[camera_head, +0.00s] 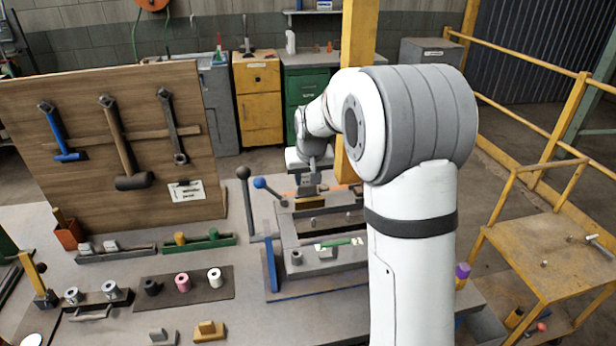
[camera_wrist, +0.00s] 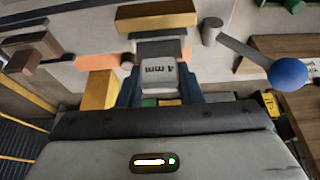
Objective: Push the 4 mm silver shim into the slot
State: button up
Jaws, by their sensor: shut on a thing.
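The silver shim (camera_wrist: 157,79) shows in the wrist view as a light grey block marked "4 mm", with the lettering upside down. My gripper (camera_wrist: 158,68) is shut on it, a dark blue finger on each side. In the head view my gripper (camera_head: 307,177) is above the far part of the grey fixture (camera_head: 325,268), partly behind my arm. A dark grey piece (camera_wrist: 160,47) lies just beyond the shim, with a brass-coloured block (camera_wrist: 157,15) past it. I cannot make out the slot or whether the shim's lower edge is in it.
A lever with a blue ball (camera_wrist: 287,73) stands close at right in the wrist view; its ball also shows in the head view (camera_head: 260,183). A black-knobbed lever (camera_head: 243,173) stands beside it. A yellow block (camera_wrist: 99,89) is near my left finger. A wooden tool board (camera_head: 70,110) stands left.

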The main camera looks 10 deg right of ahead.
jog(key=shift+f+b, duration=0.6)
jog(key=shift+f, duration=0.2)
jog(key=o, duration=1.1)
jog(key=shift+c, duration=0.2)
jog(key=b+v, duration=0.1)
jog(key=v, duration=0.6)
jog(key=shift+r, duration=0.35)
jog(key=shift+s, duration=0.2)
jog(key=s+f, duration=0.2)
jog(key=s, duration=1.3)
jog(key=s+f+g, duration=0.1)
jog(key=s+f, duration=0.1)
jog(key=s, duration=1.4)
jog(key=shift+d, duration=0.2)
